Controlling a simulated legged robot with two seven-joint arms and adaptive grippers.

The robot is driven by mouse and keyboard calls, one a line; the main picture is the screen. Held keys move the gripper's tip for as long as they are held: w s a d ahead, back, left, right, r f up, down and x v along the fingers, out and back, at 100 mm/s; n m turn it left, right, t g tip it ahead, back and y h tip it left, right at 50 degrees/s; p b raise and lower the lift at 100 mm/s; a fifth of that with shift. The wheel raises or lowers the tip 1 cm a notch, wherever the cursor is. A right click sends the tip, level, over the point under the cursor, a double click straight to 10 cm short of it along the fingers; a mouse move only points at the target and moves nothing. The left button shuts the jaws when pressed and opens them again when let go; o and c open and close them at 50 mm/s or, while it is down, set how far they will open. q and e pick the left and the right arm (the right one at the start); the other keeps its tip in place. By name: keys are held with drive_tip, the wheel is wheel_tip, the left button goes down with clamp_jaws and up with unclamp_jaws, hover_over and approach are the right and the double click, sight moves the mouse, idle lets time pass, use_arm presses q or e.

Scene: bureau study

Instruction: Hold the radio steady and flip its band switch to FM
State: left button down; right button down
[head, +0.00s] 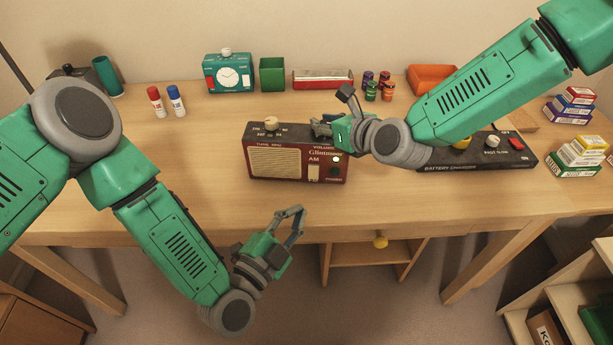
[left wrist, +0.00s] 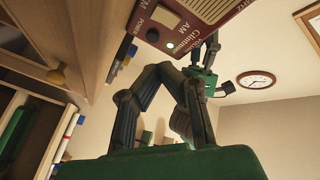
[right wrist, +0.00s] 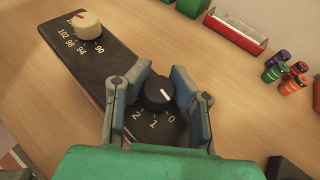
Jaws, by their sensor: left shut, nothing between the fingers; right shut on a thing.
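The red radio (head: 262,166) stands upright on the desk, with a cream speaker grille and a dial knob (head: 271,123) on top. Its front reads AM above a pale rectangle (head: 314,172), beside a small lit light and a dark POWER knob (head: 334,172). My right gripper (right wrist: 157,100) is shut on the black knob (right wrist: 158,90), marked 0, 1, 2, on the radio's top. My left gripper (head: 297,212) is shut and empty, in front of the desk edge, below and apart from the radio. The left wrist view shows the radio front (left wrist: 186,22) above its fingers.
The desk left of the radio is clear.

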sight(315, 179)
use_arm(q)
drive_tip(key=a+m+g+h, duration=0.1)
drive_tip(key=a+m, duration=0.1)
drive_tip(key=m, duration=0.1)
drive_tip(key=a+m+g+h, duration=0.1)
drive_tip(key=a+m+g, duration=0.1)
drive_tip(key=m, duration=0.2)
drive_tip(key=s+a+m+g+h, duration=0.1)
drive_tip(key=a+m, duration=0.1)
drive_tip(key=m, duration=0.2)
drive_tip(key=shift+a+f+g, duration=0.1)
drive_tip(key=shift+f+g, duration=0.15)
drive_tip(key=shift+g, duration=0.15)
use_arm(e)
drive_tip(key=shift+s+f, duration=0.15)
drive_tip(key=shift+f, duration=0.05)
